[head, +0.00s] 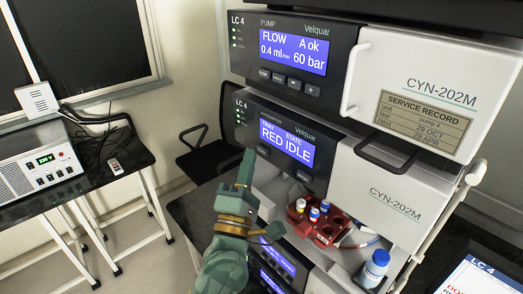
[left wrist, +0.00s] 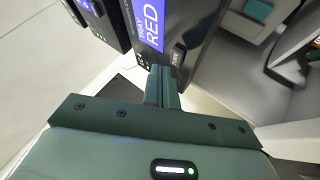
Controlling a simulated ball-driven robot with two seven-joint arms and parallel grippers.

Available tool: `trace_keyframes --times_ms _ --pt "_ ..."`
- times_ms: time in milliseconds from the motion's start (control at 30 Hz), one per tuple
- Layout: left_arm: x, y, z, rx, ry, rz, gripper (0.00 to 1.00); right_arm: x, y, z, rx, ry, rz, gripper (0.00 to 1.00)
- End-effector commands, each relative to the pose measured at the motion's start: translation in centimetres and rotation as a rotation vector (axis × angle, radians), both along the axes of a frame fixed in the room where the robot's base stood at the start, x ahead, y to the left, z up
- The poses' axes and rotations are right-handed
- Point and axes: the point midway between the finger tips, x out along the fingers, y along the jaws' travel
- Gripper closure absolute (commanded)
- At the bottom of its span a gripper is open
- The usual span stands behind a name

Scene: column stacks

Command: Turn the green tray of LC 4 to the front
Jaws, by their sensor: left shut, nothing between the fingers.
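Dark buttons sit below the display. A red tray (head: 326,233) with several capped vials stands at the front of the open bay under the module's white door. I cannot make out a green tray in the head view. My left gripper (head: 248,157) is shut and empty, its tips at the panel's lower left by the left button. In the left wrist view its tips (left wrist: 162,72) are close to a button (left wrist: 178,54); contact cannot be told. My right gripper is out of view.
The pump module (head: 295,60) sits above, reading FLOW and 60 bar. A blue-capped bottle (head: 374,268) stands right of the red tray. A black handle (head: 387,154) juts from the white door. A side table (head: 100,180) with a device is at left.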

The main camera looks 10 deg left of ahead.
Motion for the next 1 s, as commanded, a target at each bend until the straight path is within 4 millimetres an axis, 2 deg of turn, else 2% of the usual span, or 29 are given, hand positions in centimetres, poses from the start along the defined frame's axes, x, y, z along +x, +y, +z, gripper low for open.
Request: trace_keyframes --times_ms 1000 --pt "0.96 -0.77 0.05 0.0 0.0 0.0 1.0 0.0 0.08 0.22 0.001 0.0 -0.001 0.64"
